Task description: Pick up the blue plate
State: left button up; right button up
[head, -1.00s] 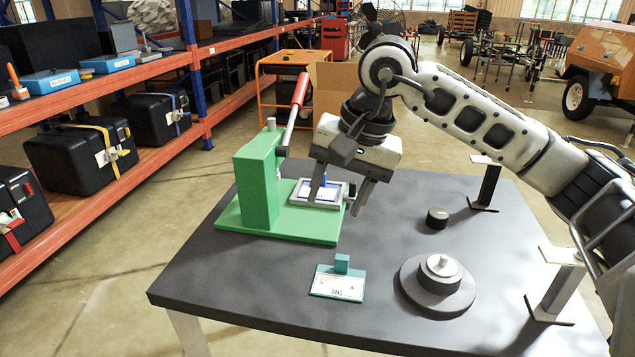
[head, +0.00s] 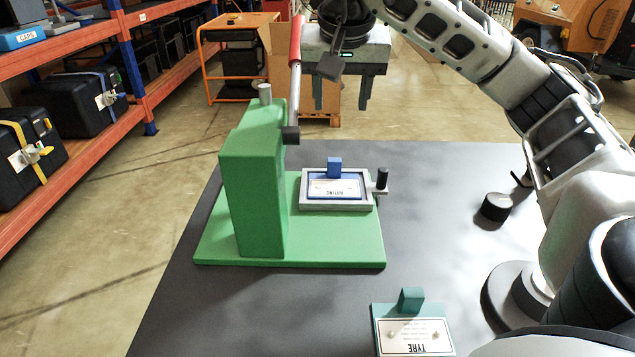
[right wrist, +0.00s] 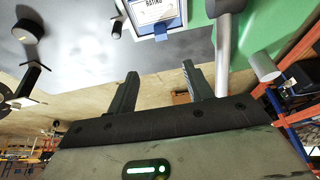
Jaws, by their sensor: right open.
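The blue plate (head: 335,186) lies in a grey frame (head: 366,202) on the base of the green press. It has a white label and a small blue block handle. It also shows in the right wrist view (right wrist: 160,33), at the top. My right gripper (head: 341,104) is open and empty, above and beyond the plate, near the table's far edge. Its two fingers show apart in the right wrist view (right wrist: 158,85). The green press (head: 252,185) stands left of the plate, with a red-handled lever (head: 296,45) raised. My left gripper is not in view.
A teal plate (head: 412,330) labelled TYRE lies on the dark table (head: 180,315) at the front. A black knob (head: 495,207) and a round dark base (head: 508,298) stand to the right, partly behind my right arm. The table between press and knob is clear.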

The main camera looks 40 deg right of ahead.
jog(key=b, duration=0.3)
send_over(334, 159)
jog(key=s+a, duration=0.1)
jog(key=s, duration=0.1)
notch_tip(334, 159, down, 10)
jog(key=shift+w+r, duration=0.1)
jog(key=shift+w, duration=0.05)
jog(key=shift+b+x, duration=0.5)
jog(key=shift+x, duration=2.65)
jog(key=shift+a, duration=0.1)
grip_shut()
